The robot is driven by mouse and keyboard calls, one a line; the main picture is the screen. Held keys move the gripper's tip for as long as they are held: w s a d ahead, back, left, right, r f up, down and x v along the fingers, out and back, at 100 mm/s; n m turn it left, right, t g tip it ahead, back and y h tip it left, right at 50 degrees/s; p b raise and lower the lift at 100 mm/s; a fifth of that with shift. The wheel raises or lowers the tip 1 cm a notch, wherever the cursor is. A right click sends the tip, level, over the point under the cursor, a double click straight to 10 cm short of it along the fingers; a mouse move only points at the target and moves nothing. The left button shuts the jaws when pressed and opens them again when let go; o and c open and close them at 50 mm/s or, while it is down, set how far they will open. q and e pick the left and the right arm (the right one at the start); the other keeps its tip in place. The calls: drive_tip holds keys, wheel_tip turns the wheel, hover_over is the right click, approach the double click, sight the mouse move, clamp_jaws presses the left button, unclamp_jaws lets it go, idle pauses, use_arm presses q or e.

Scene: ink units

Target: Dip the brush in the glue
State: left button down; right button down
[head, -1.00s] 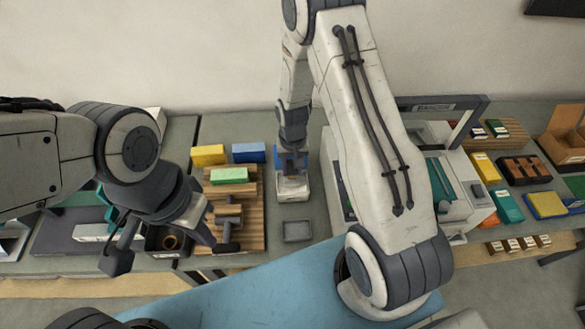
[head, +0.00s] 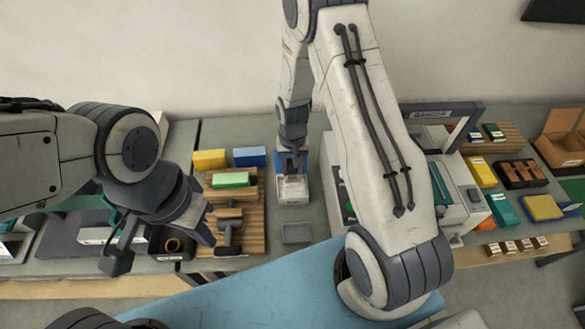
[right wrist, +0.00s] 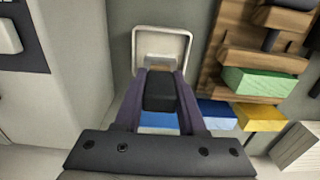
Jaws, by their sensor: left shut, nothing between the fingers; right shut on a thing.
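My right gripper (head: 291,165) points down at a pale open container (head: 293,192) on the bench, which looks like the glue pot. In the right wrist view it (right wrist: 160,88) is shut on a dark block-like piece, apparently the handle of the brush (right wrist: 160,92). The brush's tip is hard to make out, and I cannot tell whether it touches glue. A blue part (right wrist: 158,122) shows behind the handle. My left gripper (head: 203,233) is shut and empty, at the left edge of the wooden board.
A wooden rack (head: 255,240) with a green block (head: 230,180) and dark rollers (head: 229,232) stands left of the container. Yellow (head: 210,159) and blue (head: 249,156) blocks lie behind it. A small grey tray (head: 297,233) lies in front. A pale machine (head: 465,205) stands right.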

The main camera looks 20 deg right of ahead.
drive_tip(key=shift+r+p, duration=1.4)
drive_tip(key=shift+r, duration=0.7)
